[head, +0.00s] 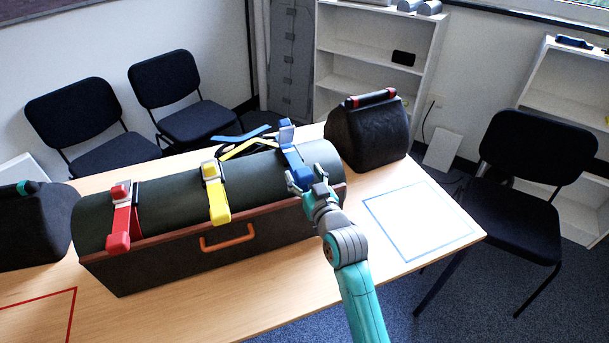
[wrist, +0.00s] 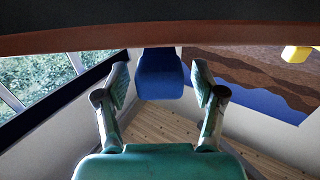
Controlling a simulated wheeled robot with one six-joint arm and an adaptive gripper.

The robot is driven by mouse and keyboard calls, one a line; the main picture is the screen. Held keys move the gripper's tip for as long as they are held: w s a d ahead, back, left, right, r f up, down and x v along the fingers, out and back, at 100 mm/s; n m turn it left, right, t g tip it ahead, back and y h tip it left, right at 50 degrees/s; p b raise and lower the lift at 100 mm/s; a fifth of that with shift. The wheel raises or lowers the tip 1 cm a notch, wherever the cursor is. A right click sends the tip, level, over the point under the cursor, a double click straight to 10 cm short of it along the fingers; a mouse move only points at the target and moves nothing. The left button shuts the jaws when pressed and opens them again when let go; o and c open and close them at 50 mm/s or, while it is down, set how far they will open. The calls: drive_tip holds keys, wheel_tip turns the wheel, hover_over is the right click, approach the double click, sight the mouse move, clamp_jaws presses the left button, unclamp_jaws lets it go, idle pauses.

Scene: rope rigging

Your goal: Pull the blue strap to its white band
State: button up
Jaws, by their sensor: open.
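The blue strap (head: 294,160) lies over the right end of a dark green, round-topped chest (head: 262,179) and hangs down its front. A buckle (head: 286,132) sits at its upper part. The strap's wide blue end (wrist: 158,76) shows in the wrist view below the chest's brown rim. My gripper (head: 306,178) is at the strap's lower end, in front of the chest. In the wrist view its fingers (wrist: 160,85) are spread, one on each side of the blue end, with gaps on both sides. I cannot make out a white band on the blue strap.
A red strap (head: 123,222) and a yellow strap (head: 216,192) hang on the same chest, left of the blue one. An orange handle (head: 227,238) is on its front. A dark bag (head: 367,131) stands to the right. The blue-outlined square (head: 419,218) on the table is empty.

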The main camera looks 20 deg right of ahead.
sight(307, 179)
clamp_jaws()
drive_tip(key=shift+s+d, duration=0.15)
drive_tip(key=shift+s, duration=2.35)
unclamp_jaws()
drive_tip(key=s, duration=1.2)
drive_tip(key=shift+d, duration=0.3)
